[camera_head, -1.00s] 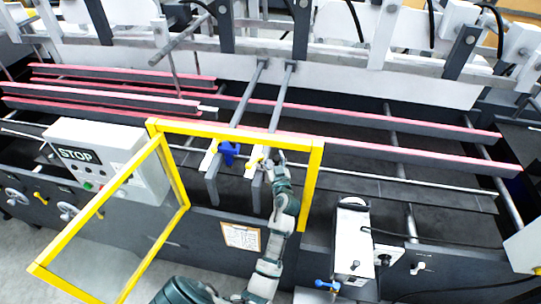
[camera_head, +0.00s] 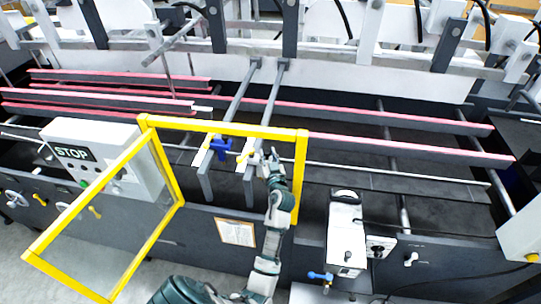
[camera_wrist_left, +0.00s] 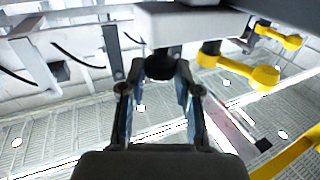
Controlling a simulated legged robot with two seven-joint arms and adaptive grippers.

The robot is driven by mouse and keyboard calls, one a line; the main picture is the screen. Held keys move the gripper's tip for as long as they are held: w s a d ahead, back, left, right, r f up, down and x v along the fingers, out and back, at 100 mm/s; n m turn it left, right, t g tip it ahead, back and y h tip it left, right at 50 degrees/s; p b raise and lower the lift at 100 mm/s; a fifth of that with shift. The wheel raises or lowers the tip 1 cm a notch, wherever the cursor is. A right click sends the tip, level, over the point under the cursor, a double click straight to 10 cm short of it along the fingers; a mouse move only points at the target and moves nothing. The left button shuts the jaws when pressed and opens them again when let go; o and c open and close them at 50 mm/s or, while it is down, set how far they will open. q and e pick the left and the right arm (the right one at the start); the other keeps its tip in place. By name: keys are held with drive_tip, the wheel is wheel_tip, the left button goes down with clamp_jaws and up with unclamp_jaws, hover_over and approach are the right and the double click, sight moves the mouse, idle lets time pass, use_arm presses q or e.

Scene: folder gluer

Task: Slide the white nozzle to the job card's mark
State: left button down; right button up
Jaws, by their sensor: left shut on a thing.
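My left gripper (camera_head: 269,162) is at the right side of the right-hand cross bar (camera_head: 249,185), inside the yellow frame's opening. In the left wrist view its two fingers (camera_wrist_left: 158,84) are closed around a dark round knob (camera_wrist_left: 159,66) under a white block (camera_wrist_left: 190,22), which looks like the white nozzle. In the head view the nozzle is small and partly hidden by the gripper. A blue piece (camera_head: 221,149) sits to the left, near the other cross bar. The job card (camera_head: 236,232) is on the machine's front panel; its mark is too small to read. My right gripper is out of view.
The yellow guard frame (camera_head: 225,128) surrounds the work area, with an open panel at left. Yellow handles (camera_wrist_left: 250,72) stick out close to the right of my fingers. A STOP box (camera_head: 105,150) stands left; a white unit (camera_head: 346,235) stands right of my arm.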

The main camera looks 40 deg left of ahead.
use_arm(q)
drive_tip(key=shift+s+a+f, duration=0.1)
drive_tip(key=shift+a+f, duration=0.05)
drive_tip(key=shift+f, duration=0.1)
drive_tip(key=c, duration=1.1)
unclamp_jaws()
drive_tip(key=shift+o, duration=1.3)
drive_tip(key=shift+a+f, duration=0.1)
drive_tip(key=shift+a, duration=0.15)
drive_tip(key=shift+a+f, duration=0.1)
drive_tip(key=shift+a, duration=0.3)
drive_tip(key=shift+d, duration=0.5)
drive_tip(key=v, duration=1.1)
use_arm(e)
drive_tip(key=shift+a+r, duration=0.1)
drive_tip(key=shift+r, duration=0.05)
use_arm(q)
drive_tip(key=shift+s+a, duration=0.1)
